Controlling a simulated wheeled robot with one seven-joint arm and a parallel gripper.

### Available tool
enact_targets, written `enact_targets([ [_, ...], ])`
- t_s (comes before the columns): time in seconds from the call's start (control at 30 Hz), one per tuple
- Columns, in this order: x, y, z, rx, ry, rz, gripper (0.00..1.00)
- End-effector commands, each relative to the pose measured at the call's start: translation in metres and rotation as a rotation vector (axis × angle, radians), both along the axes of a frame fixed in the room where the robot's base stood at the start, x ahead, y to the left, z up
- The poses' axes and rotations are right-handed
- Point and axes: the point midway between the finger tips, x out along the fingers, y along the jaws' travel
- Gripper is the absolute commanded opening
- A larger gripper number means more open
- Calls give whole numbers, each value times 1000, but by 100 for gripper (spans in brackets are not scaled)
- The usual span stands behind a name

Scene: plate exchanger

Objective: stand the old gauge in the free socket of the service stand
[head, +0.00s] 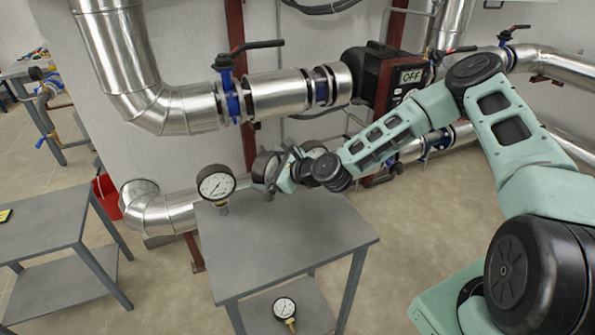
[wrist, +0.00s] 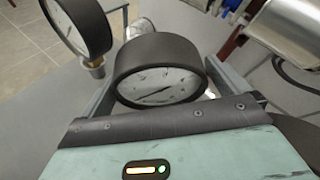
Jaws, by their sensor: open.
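A round gauge with a dark rim and a scratched, marked face (wrist: 158,86) sits between the open fingers of my gripper (head: 276,166) in the wrist view. In the head view this gauge (head: 264,167) shows at the back of the grey stand's top (head: 300,245), partly covered by my gripper. What lies under its stem is hard to make out. A second gauge (head: 216,184) with a clear white face stands upright on the same top, to the left; it also shows in the wrist view (wrist: 78,22), its stem in a small fitting.
A third gauge (head: 285,308) is on the stand's lower shelf (head: 262,312). Silver pipes (head: 185,108) and a blue valve with a red-and-black handle (head: 230,88) run behind the stand. Another grey table (head: 45,225) and a red bucket (head: 106,197) are at left. The stand's front top is clear.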

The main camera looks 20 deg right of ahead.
Motion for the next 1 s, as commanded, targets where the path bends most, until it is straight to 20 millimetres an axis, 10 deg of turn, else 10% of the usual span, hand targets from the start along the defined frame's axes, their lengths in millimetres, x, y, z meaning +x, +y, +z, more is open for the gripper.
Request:
enact_targets([
  [0.53,-98,-60,43,-2,-3,-3,100],
  [1.0,-117,-71,52,-1,-3,-1,100],
])
